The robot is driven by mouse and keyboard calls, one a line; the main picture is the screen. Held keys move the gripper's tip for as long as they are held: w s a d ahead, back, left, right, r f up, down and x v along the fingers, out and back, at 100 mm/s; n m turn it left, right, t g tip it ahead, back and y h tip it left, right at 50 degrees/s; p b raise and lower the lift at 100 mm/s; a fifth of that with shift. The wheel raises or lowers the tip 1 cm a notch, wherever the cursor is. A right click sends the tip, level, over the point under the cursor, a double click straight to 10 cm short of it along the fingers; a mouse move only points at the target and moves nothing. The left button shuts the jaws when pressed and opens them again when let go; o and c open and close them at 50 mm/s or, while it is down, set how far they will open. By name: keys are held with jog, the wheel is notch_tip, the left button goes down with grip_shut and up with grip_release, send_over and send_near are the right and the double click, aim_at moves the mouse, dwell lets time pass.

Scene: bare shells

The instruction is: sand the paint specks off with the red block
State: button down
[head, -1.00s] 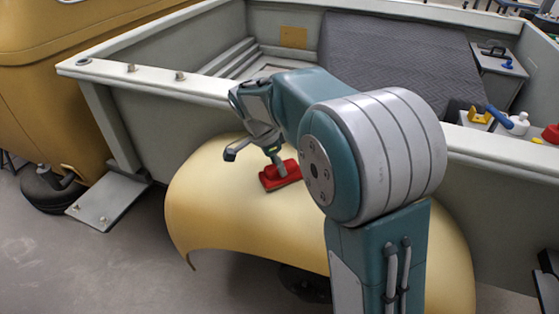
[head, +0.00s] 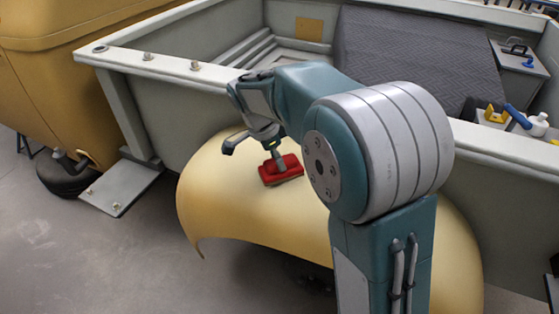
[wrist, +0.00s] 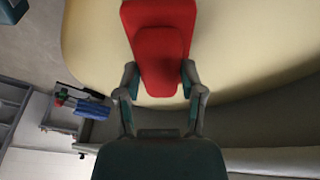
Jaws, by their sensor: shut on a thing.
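The red block (head: 282,170) is a flat red sanding block with a raised grip on top. My gripper (head: 274,150) is shut on that raised grip. The block is over the upper face of the cream-yellow curved fender (head: 225,195); I cannot tell for certain whether it touches. In the wrist view the red block (wrist: 160,45) sits between the two fingers of my gripper (wrist: 160,85), with the fender (wrist: 95,45) behind it. I cannot make out any paint specks in either view.
A grey truck bed wall (head: 190,120) runs behind the fender, with bolts on its rim. A quilted dark blanket (head: 415,65) lies in the bed. Open floor lies front left.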

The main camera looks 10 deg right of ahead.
jog(key=shift+w+d, duration=0.95)
jog(key=shift+w, duration=0.35)
jog(key=shift+w+d, duration=1)
jog(key=shift+w, duration=0.25)
jog(key=shift+w+d, duration=0.95)
jog(key=shift+w, duration=0.35)
notch_tip(320, 180, up, 6)
jog(key=shift+r, duration=0.15)
jog(key=shift+r, duration=1.6)
